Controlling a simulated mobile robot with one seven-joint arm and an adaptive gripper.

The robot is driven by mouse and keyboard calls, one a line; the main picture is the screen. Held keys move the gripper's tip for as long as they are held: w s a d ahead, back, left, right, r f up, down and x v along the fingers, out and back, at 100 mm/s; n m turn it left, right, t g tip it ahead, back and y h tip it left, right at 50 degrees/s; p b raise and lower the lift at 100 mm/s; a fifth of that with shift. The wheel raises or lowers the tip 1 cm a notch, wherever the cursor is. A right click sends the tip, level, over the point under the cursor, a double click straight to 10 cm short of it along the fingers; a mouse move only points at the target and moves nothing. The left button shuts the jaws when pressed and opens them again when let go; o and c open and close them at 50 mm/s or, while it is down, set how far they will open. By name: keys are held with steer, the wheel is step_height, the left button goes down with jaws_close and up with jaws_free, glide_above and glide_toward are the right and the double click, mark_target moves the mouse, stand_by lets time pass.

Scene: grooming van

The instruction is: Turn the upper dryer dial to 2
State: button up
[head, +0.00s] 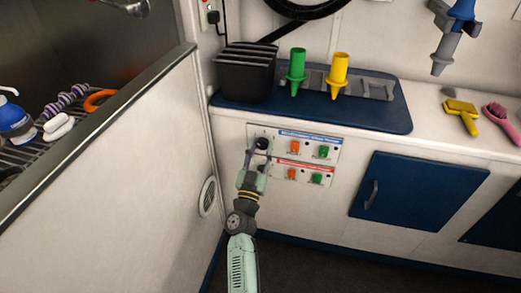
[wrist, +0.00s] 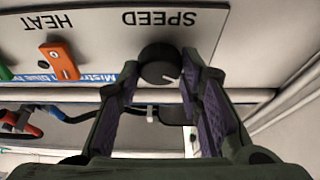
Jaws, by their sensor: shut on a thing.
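The upper dryer dial (head: 262,143) is a round black knob at the left of the upper control panel (head: 309,146), which has a blue strip. In the wrist view the dial (wrist: 157,62) sits by the upside-down word SPEED. A short white mark on it points to the lower right of that picture. No numbers around it are readable. My gripper (head: 258,153) is shut on the dial, with one purple-padded finger on each side in the wrist view (wrist: 161,78). The fingers hide part of the panel around the dial.
An orange switch (head: 294,147) and a green one (head: 323,151) are on the upper panel. A red-striped lower panel (head: 304,168) is just below. A white partition (head: 120,165) stands left. The blue counter mat (head: 370,118) holds a black bin (head: 246,75) above. A blue cabinet door (head: 415,195) is right.

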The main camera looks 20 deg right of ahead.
steer(key=c, duration=0.3)
steer(key=shift+m+p, duration=0.35)
steer(key=shift+m, duration=0.05)
steer(key=shift+r+m+g+h+p, duration=0.2)
steer(key=shift+m+g+h+p, duration=0.5)
steer(key=shift+m+p, duration=0.45)
steer(key=m+p, duration=0.1)
steer(key=m, duration=0.1)
steer(key=m+g+h+p, duration=0.1)
steer(key=m, duration=0.1)
steer(key=shift+w+a+g+p, duration=0.1)
steer(key=shift+a+g+p, duration=0.05)
steer(key=shift+g+p, duration=0.15)
steer(key=m+g+p, duration=0.1)
steer(key=m, duration=0.1)
steer(key=m+g+h+p, duration=0.1)
steer(key=m+p, duration=0.1)
steer(key=m, duration=0.1)
steer(key=shift+m, duration=0.35)
steer(key=shift+f+m+g+p, duration=0.1)
steer(key=shift+m+g+p, duration=0.9)
steer(key=shift+m, duration=0.6)
